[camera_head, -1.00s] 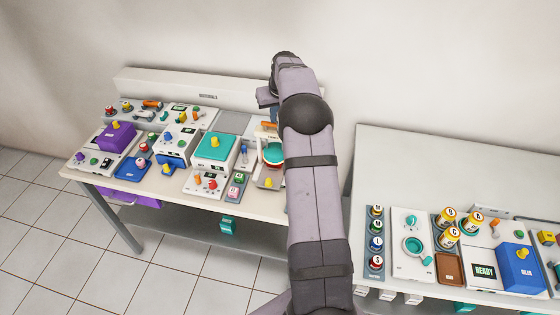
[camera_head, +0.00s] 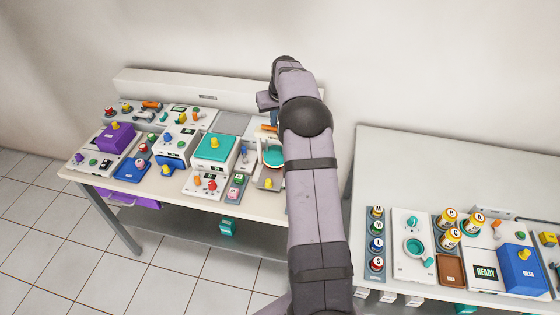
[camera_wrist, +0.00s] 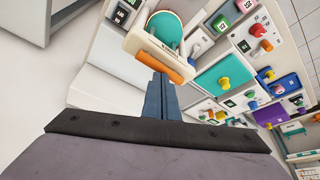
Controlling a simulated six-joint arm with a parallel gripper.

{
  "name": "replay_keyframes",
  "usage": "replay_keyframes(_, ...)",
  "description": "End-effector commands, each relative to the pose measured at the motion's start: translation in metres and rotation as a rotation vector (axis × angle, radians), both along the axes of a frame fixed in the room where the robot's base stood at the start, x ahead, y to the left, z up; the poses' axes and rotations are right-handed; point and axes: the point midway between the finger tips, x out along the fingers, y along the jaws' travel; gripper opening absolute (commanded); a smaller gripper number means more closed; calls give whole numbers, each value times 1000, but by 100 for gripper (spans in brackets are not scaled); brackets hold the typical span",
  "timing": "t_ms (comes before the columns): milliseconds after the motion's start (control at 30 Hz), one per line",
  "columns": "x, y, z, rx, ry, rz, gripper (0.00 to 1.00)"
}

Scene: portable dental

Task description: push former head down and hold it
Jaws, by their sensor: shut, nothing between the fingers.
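The former head is a white frame with an orange bar (camera_wrist: 162,60) across its front and a round teal part (camera_wrist: 165,28) behind the bar. My gripper (camera_wrist: 159,80) is shut and empty, with dark blue-grey fingers. Its fingertips are at the near edge of the orange bar in the wrist view; whether they touch is hard to tell. My gripper is hidden behind my arm in the head view.
A teal-lidded box (camera_head: 214,150), a purple box (camera_head: 115,138) and several small devices crowd the left table. Another table (camera_head: 400,150) on the right holds yellow jars (camera_head: 449,238) and a blue box (camera_head: 522,269). A white wall stands behind.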

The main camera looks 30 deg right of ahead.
Motion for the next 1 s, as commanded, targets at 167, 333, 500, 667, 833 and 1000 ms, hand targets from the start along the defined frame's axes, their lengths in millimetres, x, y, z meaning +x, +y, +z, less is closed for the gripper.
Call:
replay_keyframes(167, -1, 1, -3, 3, 7, 0, 0)
replay_keyframes(333, -1, 1, -3, 3, 7, 0, 0)
replay_keyframes(500, -1, 1, -3, 2, 6, 0, 0)
replay_keyframes(667, -1, 1, 0, 2, 6, 0, 0)
replay_keyframes(833, -1, 1, 8, 2, 6, 0, 0)
replay_keyframes(1000, -1, 0, 19, 2, 5, 0, 0)
